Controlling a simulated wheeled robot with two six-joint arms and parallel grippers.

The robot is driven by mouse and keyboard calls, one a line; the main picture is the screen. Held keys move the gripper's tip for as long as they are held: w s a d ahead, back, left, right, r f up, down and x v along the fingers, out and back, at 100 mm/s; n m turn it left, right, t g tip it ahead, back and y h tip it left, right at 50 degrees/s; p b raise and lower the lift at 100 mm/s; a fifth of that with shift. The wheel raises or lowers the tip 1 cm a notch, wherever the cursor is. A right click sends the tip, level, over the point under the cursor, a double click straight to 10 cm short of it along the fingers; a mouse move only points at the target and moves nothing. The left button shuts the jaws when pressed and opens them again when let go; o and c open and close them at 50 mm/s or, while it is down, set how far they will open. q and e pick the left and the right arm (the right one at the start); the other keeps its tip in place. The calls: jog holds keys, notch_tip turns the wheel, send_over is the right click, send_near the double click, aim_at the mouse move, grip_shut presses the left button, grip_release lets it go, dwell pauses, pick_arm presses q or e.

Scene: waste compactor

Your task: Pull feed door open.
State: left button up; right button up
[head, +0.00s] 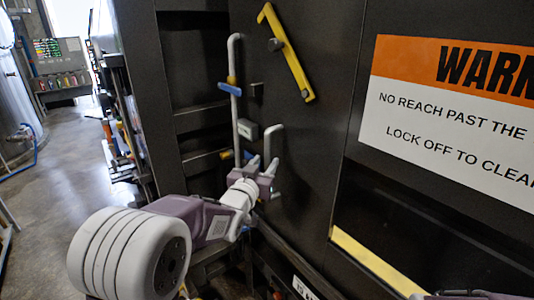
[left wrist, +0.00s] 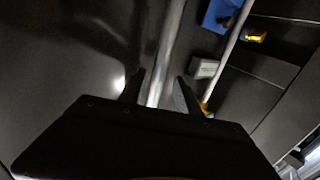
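The feed door appears to be the dark panel (head: 315,130) in the middle of the head view; it looks shut. A short pale grey bar handle (head: 277,138) stands on its left part. My left gripper (head: 262,166) is at the lower part of this handle. In the left wrist view, a grey bar (left wrist: 168,55) runs between the two fingers of my left gripper (left wrist: 160,92). The fingers are open with a gap on each side of the bar. The handle's lower end is hidden behind the gripper.
A yellow latch bar (head: 286,55) sits on the panel above the handle. A long grey rod (head: 235,105) with a blue clip (head: 229,89) stands left of it. A warning sign (head: 450,110) is at right. The floor (head: 70,190) at left is clear.

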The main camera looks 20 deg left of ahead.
pick_arm(q)
jog(key=shift+w+d+r, duration=0.2)
jog(key=shift+w, duration=0.4)
jog(key=shift+d+p, duration=0.15)
jog(key=shift+p, duration=0.15)
jog(key=shift+s+r, duration=0.1)
jog(key=shift+s, duration=0.05)
jog(key=shift+w+a, duration=0.2)
jog(key=c, duration=0.3)
jog(key=shift+w+d, duration=0.1)
grip_shut()
